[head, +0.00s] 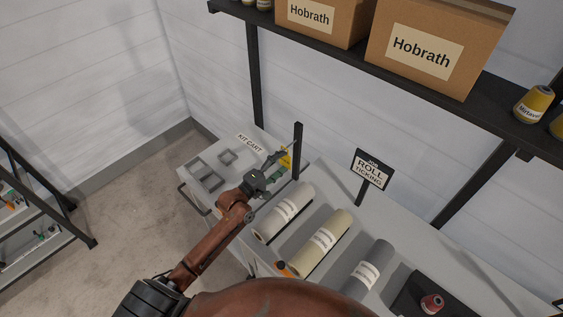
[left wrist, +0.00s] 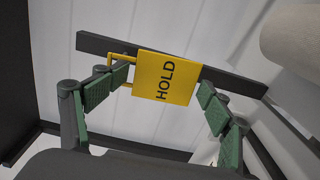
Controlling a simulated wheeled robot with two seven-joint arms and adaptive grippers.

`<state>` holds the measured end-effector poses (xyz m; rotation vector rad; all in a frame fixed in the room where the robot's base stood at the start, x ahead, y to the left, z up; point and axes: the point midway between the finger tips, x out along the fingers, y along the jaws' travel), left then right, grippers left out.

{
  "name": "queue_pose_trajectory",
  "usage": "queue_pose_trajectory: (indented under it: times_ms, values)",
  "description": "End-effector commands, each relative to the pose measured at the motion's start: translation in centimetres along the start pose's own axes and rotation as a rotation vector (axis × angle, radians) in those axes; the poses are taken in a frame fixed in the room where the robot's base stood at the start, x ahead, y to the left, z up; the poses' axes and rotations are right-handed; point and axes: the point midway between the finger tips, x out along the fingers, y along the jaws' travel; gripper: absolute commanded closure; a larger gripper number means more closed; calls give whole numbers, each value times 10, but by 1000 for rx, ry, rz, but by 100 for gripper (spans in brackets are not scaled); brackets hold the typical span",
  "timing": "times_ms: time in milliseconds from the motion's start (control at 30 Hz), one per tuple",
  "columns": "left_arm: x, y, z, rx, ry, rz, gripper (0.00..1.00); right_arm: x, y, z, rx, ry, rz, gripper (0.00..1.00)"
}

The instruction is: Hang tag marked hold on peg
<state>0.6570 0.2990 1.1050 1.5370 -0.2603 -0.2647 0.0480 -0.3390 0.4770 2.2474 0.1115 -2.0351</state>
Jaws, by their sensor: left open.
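The yellow tag marked HOLD (left wrist: 168,78) shows in the left wrist view, with a yellow loop at its left edge. It also shows as a small yellow patch in the head view (head: 286,161). A dark post (head: 298,150) stands beside it; in the left wrist view a dark bar (left wrist: 240,82) runs behind the tag. My left gripper (head: 278,158) is open, its green-padded fingers (left wrist: 165,82) on either side of the tag. The left finger is close to the loop; I cannot tell whether they touch. Whether the loop is around a peg is unclear. My right gripper is out of view.
Fabric rolls (head: 323,243) lie on the table right of my left arm. A ROLL TICKING sign (head: 371,169) stands behind them. The KIT CART (head: 228,143) with small grey trays is left of the post. A shelf with boxes (head: 420,48) hangs above.

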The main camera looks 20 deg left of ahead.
Motion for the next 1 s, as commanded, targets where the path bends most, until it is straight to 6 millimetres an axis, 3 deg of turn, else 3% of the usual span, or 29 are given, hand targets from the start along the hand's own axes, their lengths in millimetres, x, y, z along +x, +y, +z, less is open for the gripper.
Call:
queue_pose_trajectory:
  times_ms: [233,700,1000]
  values:
    - [-5,-1,1,0,-1,-1,26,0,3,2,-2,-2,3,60]
    - [-69,-1,0,1,0,-2,26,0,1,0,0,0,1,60]
    - [-81,0,0,0,1,1,26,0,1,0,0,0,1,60]
